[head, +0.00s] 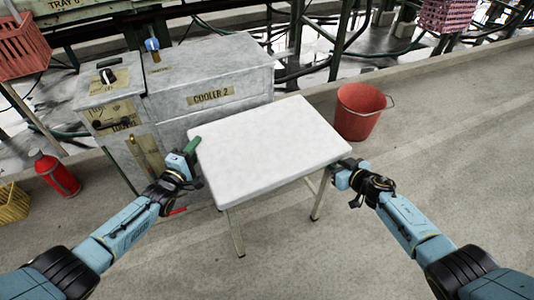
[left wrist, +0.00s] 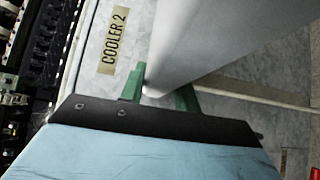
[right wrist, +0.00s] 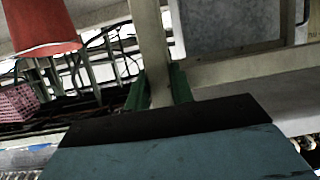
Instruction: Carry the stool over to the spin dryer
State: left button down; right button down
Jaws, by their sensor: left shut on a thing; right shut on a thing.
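The stool (head: 265,145) has a pale, flat rectangular seat and thin beige legs, and stands between my two arms, seat up. My left gripper (head: 190,154) is shut on the seat's left edge; in the left wrist view its green fingers (left wrist: 160,92) lie either side of the seat's corner (left wrist: 190,45). My right gripper (head: 345,168) is at the seat's right side; in the right wrist view its green fingers (right wrist: 159,88) are shut around a beige leg (right wrist: 150,45) of the stool. Whether the feet touch the floor is unclear. Nothing in view is readable as a spin dryer.
A grey box marked COOLER 2 (head: 225,75) stands close behind and left of the stool. A red bucket (head: 358,112) stands just behind its right side. A red bottle (head: 57,174) and yellow crate (head: 14,207) are at left. Concrete floor (head: 450,150) is clear at right.

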pick_arm(q)
jog(key=shift+w+r, duration=0.15)
jog(key=shift+r, duration=0.15)
pick_arm(e)
jog(key=shift+w+r, duration=0.1)
jog(key=shift+r, duration=0.15)
